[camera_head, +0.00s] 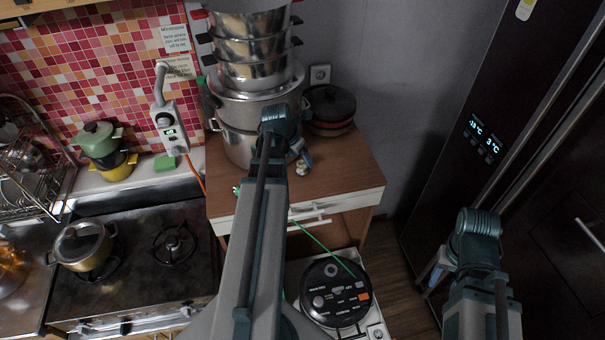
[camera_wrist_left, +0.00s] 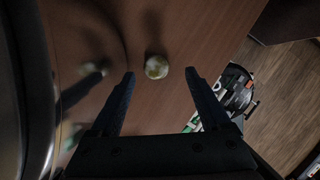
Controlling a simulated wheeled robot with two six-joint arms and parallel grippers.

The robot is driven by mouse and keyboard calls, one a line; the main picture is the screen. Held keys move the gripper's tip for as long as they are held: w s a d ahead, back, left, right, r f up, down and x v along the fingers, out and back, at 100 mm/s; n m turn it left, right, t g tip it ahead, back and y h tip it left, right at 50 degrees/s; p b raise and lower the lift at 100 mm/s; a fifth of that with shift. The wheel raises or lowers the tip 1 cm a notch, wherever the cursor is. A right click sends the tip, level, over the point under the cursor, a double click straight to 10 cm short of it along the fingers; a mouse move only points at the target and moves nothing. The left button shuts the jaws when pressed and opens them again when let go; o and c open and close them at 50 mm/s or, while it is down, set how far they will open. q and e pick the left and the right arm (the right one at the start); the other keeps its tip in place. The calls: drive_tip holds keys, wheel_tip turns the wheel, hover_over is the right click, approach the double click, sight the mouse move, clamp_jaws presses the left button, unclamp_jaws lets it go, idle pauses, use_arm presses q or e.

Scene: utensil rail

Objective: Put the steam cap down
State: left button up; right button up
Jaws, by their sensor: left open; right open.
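The steam cap (camera_head: 302,168) looks like a small pale round piece at the wooden counter top, near the big pots. In the left wrist view the cap (camera_wrist_left: 157,67) shows as a whitish and yellowish round piece against the wood, between the lines of my two fingertips. My left gripper (camera_wrist_left: 160,74) is open, with a gap on each side of the cap. In the head view my left gripper (camera_head: 301,155) is right by the cap, partly hidden by my wrist. My right gripper (camera_head: 434,274) is open and away from the counter, low at the right.
A stack of steel pots (camera_head: 250,100) stands close behind my left arm. A dark lidded pot (camera_head: 330,105) is at the counter's back. A round black cooker (camera_head: 336,292) with buttons stands below the counter's front. The wood (camera_head: 345,170) right of the cap is clear.

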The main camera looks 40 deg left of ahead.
sight(302, 163)
use_arm(q)
drive_tip(key=shift+w+f, duration=0.1)
drive_tip(key=shift+f, duration=0.15)
drive_tip(key=b+x, duration=0.4)
drive_tip(key=x, duration=0.1)
drive_tip(key=shift+a+f+b, duration=0.1)
drive_tip(key=shift+a+b, duration=0.25)
drive_tip(key=shift+b, duration=0.05)
drive_tip(key=shift+c, duration=0.2)
clamp_jaws()
